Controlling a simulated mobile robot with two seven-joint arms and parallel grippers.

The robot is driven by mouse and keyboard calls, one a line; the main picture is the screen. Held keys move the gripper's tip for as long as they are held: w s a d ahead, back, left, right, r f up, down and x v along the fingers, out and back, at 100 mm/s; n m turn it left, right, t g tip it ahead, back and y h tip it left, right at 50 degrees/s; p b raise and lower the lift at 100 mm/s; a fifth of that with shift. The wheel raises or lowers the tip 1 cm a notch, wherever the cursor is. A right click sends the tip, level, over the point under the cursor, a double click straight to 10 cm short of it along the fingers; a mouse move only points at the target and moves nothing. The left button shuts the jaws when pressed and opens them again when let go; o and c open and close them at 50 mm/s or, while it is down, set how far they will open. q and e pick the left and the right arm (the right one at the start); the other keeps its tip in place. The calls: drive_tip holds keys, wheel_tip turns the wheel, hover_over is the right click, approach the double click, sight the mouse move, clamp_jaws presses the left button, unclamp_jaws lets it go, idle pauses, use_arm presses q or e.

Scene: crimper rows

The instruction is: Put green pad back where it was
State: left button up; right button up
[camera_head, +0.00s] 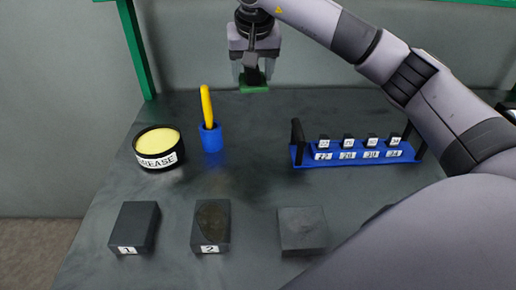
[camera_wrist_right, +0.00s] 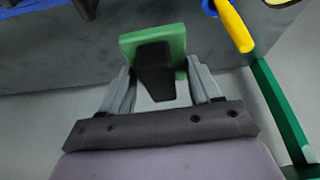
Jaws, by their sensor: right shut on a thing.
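The green pad (camera_head: 254,89) is a flat green block with a dark handle, and it also shows in the right wrist view (camera_wrist_right: 176,43). My right gripper (camera_head: 253,76) is shut on its dark handle (camera_wrist_right: 154,72), with the green part beyond the fingertips. In the head view it holds the pad near the back edge of the table; whether the pad touches the table I cannot tell. My left gripper is not in view.
On the table (camera_head: 260,130) stand a GREASE tin (camera_head: 158,147), a blue cup (camera_head: 212,138) with a yellow stick (camera_head: 206,105), and a blue rack (camera_head: 357,158) with numbered dies. Dark blocks 1 (camera_head: 135,224) and 2 (camera_head: 211,222), and another block (camera_head: 302,230), lie in front. The table's centre is clear.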

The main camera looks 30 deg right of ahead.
sight(257, 138)
drive_tip(key=shift+w+d+r+m, duration=0.2)
drive_tip(key=shift+d+r, duration=0.2)
drive_tip(key=shift+r, duration=0.05)
drive_tip(key=shift+w+d+r+m, duration=0.15)
drive_tip(key=shift+d+r+m, duration=0.05)
drive_tip(key=shift+d+r, duration=0.25)
drive_tip(key=shift+d+f+b, duration=0.1)
drive_tip(key=shift+b, duration=0.2)
wheel_tip(257, 138, down, 19)
drive_tip(key=shift+f, duration=0.15)
drive_tip(key=shift+f, duration=0.1)
drive_tip(key=o, duration=1)
